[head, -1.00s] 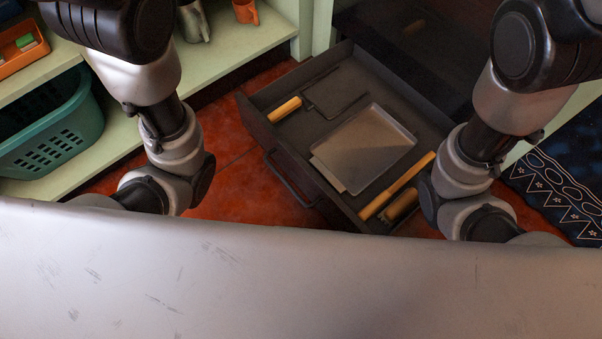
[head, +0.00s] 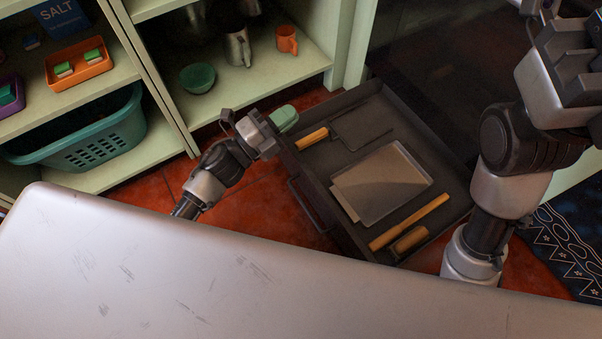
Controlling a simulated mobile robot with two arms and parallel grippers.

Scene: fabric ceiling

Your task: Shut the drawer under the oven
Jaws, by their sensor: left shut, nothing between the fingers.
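The dark drawer (head: 330,215) is pulled out from under the oven (head: 430,65), its front panel and bar handle (head: 304,207) facing lower left. Inside lie a grey tray (head: 395,185), a dark flat tool with a wooden handle (head: 312,139), and more wooden handles (head: 410,222) at the right. My left gripper (head: 285,119), with pale green fingertips, is shut and empty at the drawer's far front corner; I cannot tell whether it touches. My right arm rises at the right of the drawer; its fingers are out of the picture.
Green shelves (head: 165,75) at the left hold a teal basket (head: 95,140), an orange tray (head: 80,72), a bowl (head: 197,77) and mugs. A pale surface (head: 250,270) fills the foreground. A patterned blue rug (head: 560,255) lies at the right. Red floor shows before the drawer.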

